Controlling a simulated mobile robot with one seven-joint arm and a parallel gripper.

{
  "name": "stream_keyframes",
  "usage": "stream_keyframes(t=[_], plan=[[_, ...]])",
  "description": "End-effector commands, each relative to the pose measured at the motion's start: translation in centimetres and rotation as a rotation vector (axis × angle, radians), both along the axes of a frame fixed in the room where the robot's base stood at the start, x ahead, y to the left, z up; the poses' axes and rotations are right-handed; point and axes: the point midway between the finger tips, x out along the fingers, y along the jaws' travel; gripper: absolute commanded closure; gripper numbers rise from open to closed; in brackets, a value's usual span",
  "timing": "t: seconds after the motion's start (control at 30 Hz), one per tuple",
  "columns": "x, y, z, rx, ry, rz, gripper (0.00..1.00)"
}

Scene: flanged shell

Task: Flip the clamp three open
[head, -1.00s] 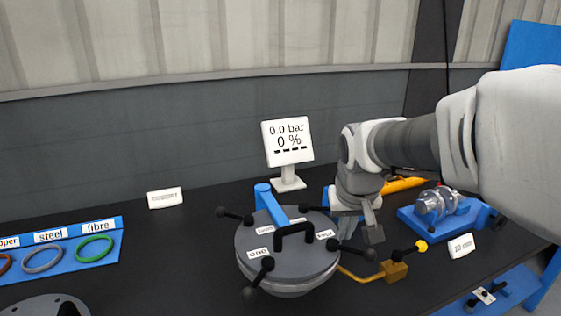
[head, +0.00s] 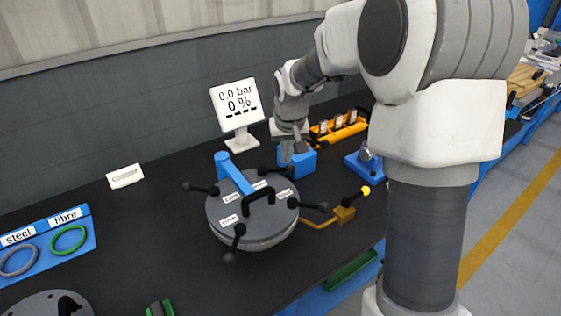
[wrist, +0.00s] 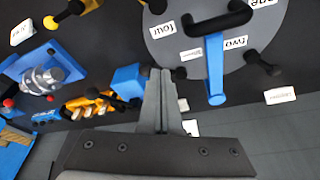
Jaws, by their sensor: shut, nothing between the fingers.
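The flanged shell's round grey lid (head: 223,212) carries a blue arm and a black loop handle. Small labels mark the clamps around its rim. Clamp three (head: 273,171) looks to be the black-ended lever at the lid's back edge, pointing outward. In the wrist view, its dark end (wrist: 180,73) is just right of my fingertips, and its label is too small to read. My gripper (head: 287,160) is shut and empty, pointing down behind the lid. It also shows in the wrist view (wrist: 162,75). I cannot tell if it touches the lever.
A blue block (head: 302,163) stands close to my gripper. A display (head: 236,108) stands behind the lid. A brass valve with a yellow knob (head: 342,214) is to the right, and an orange rack (head: 345,131) is farther back.

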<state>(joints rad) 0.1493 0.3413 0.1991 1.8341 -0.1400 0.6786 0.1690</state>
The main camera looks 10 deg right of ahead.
Motion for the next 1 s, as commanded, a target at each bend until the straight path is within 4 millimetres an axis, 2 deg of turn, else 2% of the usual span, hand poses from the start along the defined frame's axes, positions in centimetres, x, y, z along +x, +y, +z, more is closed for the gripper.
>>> stream_keyframes(t=[0.33, 0.47, 0.57, 0.93, 1.0], plan=[[0.1, 0.0, -0.1, 0.0, 0.0, 0.0, 1.0], [0.2, 0.0, -0.8, 0.0, 0.002, 0.001, 1.0], [0.6, 0.0, -2.2, 0.0, 0.004, 0.001, 1.0], [2.8, -0.1, -9.4, 0.0, 0.005, 0.001, 1.0], [3.7, -0.1, -9.8, 0.001, 0.0, 0.0, 1.0]])
